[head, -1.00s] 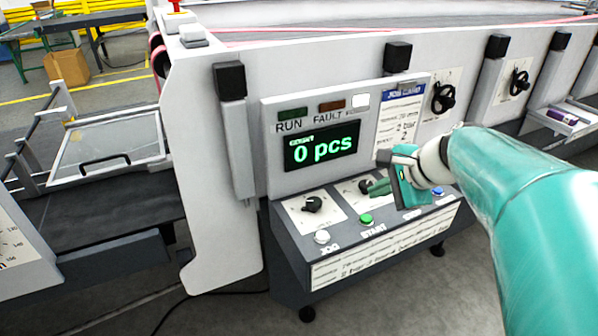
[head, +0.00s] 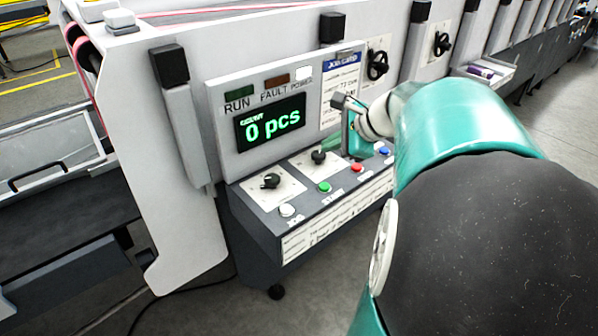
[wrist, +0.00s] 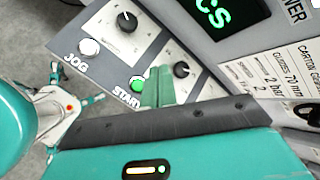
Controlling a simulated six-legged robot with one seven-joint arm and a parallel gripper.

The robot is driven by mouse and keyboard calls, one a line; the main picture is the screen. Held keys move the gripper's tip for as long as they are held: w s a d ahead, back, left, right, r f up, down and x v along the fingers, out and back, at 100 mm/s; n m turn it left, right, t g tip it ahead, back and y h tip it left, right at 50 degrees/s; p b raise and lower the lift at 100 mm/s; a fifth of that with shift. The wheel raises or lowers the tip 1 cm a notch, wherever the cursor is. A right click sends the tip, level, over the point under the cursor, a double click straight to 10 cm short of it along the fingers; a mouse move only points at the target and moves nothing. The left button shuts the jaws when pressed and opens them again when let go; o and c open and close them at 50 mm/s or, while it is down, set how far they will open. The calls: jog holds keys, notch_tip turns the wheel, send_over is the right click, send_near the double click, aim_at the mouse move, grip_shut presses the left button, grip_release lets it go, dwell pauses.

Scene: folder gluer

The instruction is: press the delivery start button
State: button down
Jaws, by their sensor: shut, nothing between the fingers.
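The green START button (head: 324,187) is on the sloped console of the machine, between the white JOG button (head: 287,210) and a red button (head: 356,167). In the wrist view the green button (wrist: 138,84) shows just left of my fingers, with the START label partly covered. My gripper (head: 328,147) is over the back of the console, behind the green button in the head view, partly hidden by its own wrist. In the wrist view its green fingers (wrist: 158,78) are together and empty. I see no contact with the button.
Two black knobs (head: 271,181) (head: 318,156) sit behind the buttons. A blue button (head: 384,151) is at the right end. The display (head: 270,125) reads 0 pcs above the console. A black-capped post (head: 182,118) stands left of the panel.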

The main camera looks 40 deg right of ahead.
aim_at(329, 187)
jog(key=shift+f, duration=4.45)
jog(key=shift+d+f, duration=0.1)
jog(key=shift+f, duration=0.3)
